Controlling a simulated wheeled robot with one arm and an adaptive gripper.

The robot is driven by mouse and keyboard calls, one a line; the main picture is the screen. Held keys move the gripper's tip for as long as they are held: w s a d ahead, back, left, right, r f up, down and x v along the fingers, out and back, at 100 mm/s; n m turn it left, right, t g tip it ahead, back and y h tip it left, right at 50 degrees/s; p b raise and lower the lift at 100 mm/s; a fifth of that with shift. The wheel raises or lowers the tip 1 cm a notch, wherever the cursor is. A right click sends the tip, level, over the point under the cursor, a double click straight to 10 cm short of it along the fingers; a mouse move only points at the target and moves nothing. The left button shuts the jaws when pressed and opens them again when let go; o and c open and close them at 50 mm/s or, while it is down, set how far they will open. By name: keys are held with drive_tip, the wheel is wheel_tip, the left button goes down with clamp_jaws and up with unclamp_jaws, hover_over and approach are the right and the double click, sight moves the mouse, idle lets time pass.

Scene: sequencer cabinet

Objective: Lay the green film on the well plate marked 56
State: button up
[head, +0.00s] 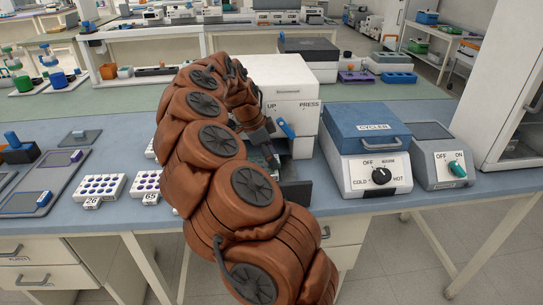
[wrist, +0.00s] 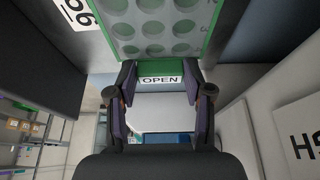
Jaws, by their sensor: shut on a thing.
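The green film (wrist: 160,67) shows in the wrist view, its near green edge between the two fingers of my gripper (wrist: 160,88), which is shut on it. Round wells (wrist: 152,28) show inside the green border, over or through the film; I cannot tell whether film and plate touch. A partly cut-off, upside-down number label (wrist: 75,12), seemingly 56, is at the upper left. In the head view my brown arm hides most of the gripper, film and plate, in front of the white press (head: 285,85).
The press has a blue lever (head: 286,129) and a dark tray (head: 297,192) at its front. A blue-lidded cycler (head: 368,125) stands at right. Well plates marked 26 (head: 98,188) and 65 (head: 146,187) lie left of my arm. An OPEN label (wrist: 160,79) shows beyond the film's edge.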

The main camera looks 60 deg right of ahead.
drive_tip(key=shift+f, duration=0.1)
drive_tip(key=o, duration=0.3)
drive_tip(key=shift+f, duration=0.1)
drive_tip(key=o, duration=0.5)
drive_tip(key=b+v, duration=0.1)
drive_tip(key=v, duration=1.1)
